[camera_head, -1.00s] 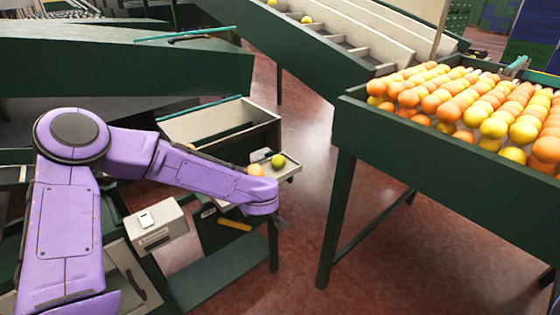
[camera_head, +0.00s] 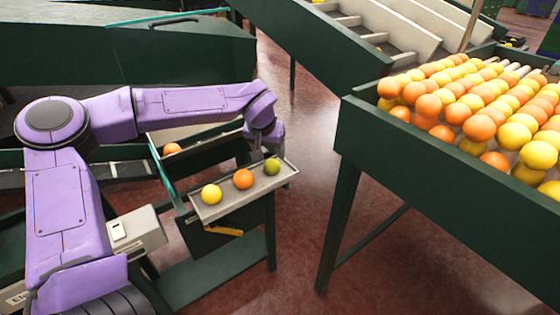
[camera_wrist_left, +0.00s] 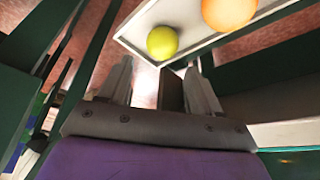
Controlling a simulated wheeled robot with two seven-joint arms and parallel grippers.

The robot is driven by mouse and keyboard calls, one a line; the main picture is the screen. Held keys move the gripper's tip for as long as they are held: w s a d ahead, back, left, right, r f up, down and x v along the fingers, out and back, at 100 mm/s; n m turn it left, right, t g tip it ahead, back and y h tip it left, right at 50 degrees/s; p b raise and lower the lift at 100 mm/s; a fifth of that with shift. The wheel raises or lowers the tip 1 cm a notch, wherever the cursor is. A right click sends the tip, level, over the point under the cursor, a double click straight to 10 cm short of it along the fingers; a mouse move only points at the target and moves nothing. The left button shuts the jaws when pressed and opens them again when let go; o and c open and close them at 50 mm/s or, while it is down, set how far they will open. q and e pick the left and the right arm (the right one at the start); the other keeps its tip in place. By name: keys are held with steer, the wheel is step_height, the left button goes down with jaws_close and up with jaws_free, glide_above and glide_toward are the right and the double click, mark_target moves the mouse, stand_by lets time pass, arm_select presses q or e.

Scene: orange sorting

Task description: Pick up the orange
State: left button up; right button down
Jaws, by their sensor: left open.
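A small pale tray (camera_head: 258,187) holds three fruits in a row. The orange (camera_head: 243,179) lies in the middle, between a yellow fruit (camera_head: 211,194) and a green fruit (camera_head: 272,166). My left gripper (camera_head: 271,153) is at the tray's far right end, by the green fruit; its fingers are partly hidden in the head view. In the left wrist view the open, empty fingers (camera_wrist_left: 160,72) point towards the yellow-green fruit (camera_wrist_left: 162,42), with the orange (camera_wrist_left: 228,12) beyond it to the right, cut off by the frame edge. My right gripper is not in view.
A large green bin (camera_head: 400,165) full of oranges and yellow fruits stands to the right. An open box (camera_head: 205,148) with an orange fruit (camera_head: 172,149) is behind the tray. Red floor (camera_head: 312,150) lies clear between tray and bin.

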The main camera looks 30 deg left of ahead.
mark_target(272, 162)
arm_select(q)
steer(key=f, duration=0.3)
steer(key=shift+w+a+f, duration=0.1)
steer(key=shift+a+f, duration=0.05)
steer(key=shift+a, duration=0.2)
steer(key=x, duration=0.2)
steer(key=w+x, duration=0.1)
steer(key=x, duration=0.2)
steer(key=shift+f, duration=0.15)
steer(key=shift+c, duration=0.4)
steer(key=c, duration=0.7)
